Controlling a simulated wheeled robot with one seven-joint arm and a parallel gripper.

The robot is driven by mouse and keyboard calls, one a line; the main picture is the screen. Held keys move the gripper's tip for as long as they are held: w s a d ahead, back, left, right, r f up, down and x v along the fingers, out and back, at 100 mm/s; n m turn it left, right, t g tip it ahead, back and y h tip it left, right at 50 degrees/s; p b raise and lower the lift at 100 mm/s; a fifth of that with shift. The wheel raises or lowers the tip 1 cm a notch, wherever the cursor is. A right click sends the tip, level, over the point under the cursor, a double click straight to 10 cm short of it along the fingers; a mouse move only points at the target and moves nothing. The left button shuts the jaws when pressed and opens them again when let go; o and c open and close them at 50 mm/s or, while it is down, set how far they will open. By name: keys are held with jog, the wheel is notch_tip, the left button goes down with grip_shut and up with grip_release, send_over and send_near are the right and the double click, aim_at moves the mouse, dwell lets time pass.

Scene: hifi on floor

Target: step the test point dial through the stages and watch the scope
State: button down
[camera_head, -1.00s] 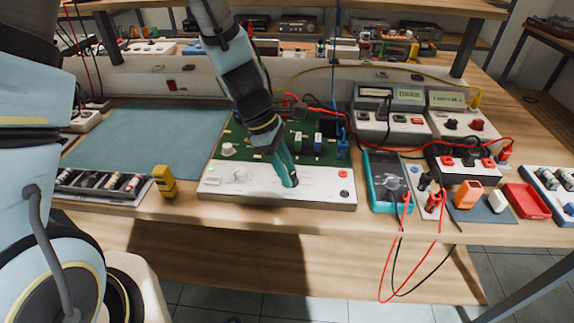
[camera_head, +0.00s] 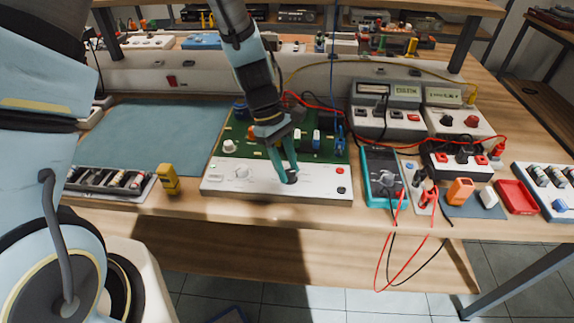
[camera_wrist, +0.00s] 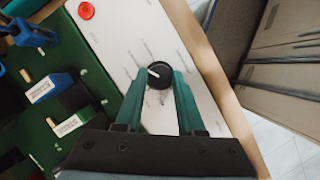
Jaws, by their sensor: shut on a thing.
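The dial (camera_wrist: 158,72) is a round black knob with a white pointer line on a white panel (camera_wrist: 110,40). In the wrist view, the pointer aims toward the upper left. My gripper (camera_wrist: 160,82) is shut on it, one teal finger on each side. In the head view, my gripper (camera_head: 288,176) reaches down to the right part of the white panel (camera_head: 225,187), and its fingers partly hide the dial (camera_head: 292,178). Two grey instruments with small lit screens, one left (camera_head: 388,112) and one right (camera_head: 455,117), stand at the back right. I cannot tell whether either is the scope.
A green circuit board (camera_head: 240,146) adjoins the panel behind. A teal multimeter (camera_head: 383,180) with red and black leads stands to the right. A yellow block (camera_head: 167,178) and a tray of parts (camera_head: 110,183) lie left. The blue-grey mat (camera_head: 150,135) is clear.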

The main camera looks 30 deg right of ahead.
jog(key=c, duration=0.5)
grip_release()
jog(key=shift+w+r, duration=0.1)
jog(key=b+v, duration=0.2)
jog(key=v, duration=0.8)
jog(key=shift+w+r, duration=0.1)
jog(key=shift+r, duration=0.2)
jog(key=w+a+r+m+t, duration=0.15)
jog(key=w+a, duration=0.25)
jog(key=a, duration=0.5)
jog(key=w+a+t, duration=0.2)
jog(key=w+a, duration=0.3)
jog(key=a, duration=0.8)
jog(key=a+r+m+t, duration=0.1)
jog(key=a, duration=0.5)
jog(key=s+a+m+t+y, duration=0.1)
jog(key=a, duration=0.5)
jog(key=shift+r+m+t, duration=0.15)
jog(key=shift+m+t, duration=0.1)
